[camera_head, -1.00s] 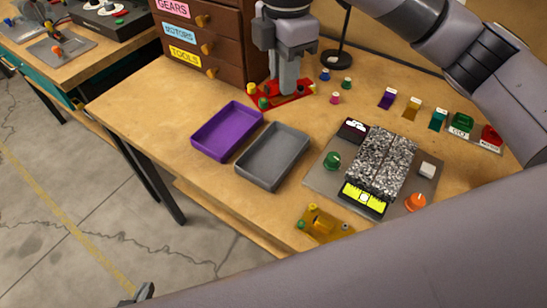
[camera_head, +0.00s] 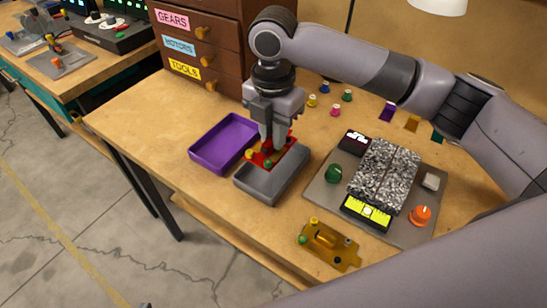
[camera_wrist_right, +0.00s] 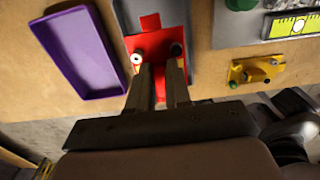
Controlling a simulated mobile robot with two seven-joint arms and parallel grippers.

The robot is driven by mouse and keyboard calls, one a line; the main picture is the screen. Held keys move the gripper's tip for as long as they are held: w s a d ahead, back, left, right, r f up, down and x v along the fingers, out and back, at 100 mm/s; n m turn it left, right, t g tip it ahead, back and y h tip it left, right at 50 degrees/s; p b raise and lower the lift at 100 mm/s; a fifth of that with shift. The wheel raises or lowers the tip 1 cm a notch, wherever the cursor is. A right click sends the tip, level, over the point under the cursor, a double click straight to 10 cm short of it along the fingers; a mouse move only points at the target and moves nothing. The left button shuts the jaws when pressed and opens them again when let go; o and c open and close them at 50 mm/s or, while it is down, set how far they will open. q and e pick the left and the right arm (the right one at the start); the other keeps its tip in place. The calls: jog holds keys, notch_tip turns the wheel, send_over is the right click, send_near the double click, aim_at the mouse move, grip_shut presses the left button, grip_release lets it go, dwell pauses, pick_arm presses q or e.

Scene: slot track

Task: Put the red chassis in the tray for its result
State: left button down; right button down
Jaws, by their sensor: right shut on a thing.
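The red chassis (camera_head: 263,160) is between the fingers of my right gripper (camera_head: 271,146), which is shut on it. It is over the back part of the grey tray (camera_head: 262,190); I cannot tell whether it touches the tray floor. In the right wrist view the red chassis (camera_wrist_right: 160,45) lies between the fingers (camera_wrist_right: 160,85), with a white-topped and a dark peg showing. The purple tray (camera_head: 215,155) is empty, just left of the grey one. Only a sliver of my left gripper (camera_head: 147,305) shows at the bottom edge, so its state is unclear.
Right of the trays is a grey test panel (camera_head: 322,195) with a speckled track (camera_head: 385,172), a green knob and an orange knob. A yellow chassis (camera_head: 328,246) lies in front. Drawers (camera_head: 205,45) stand behind. Several small pegs sit at the back.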

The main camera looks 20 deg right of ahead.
aim_at(273, 158)
jog(key=shift+f, duration=3.55)
jog(key=c, duration=1.1)
grip_release()
jog(key=shift+f, duration=0.1)
jog(key=shift+o, duration=0.2)
notch_tip(273, 158, up, 12)
jog(key=shift+r, duration=0.15)
jog(key=shift+s, duration=0.1)
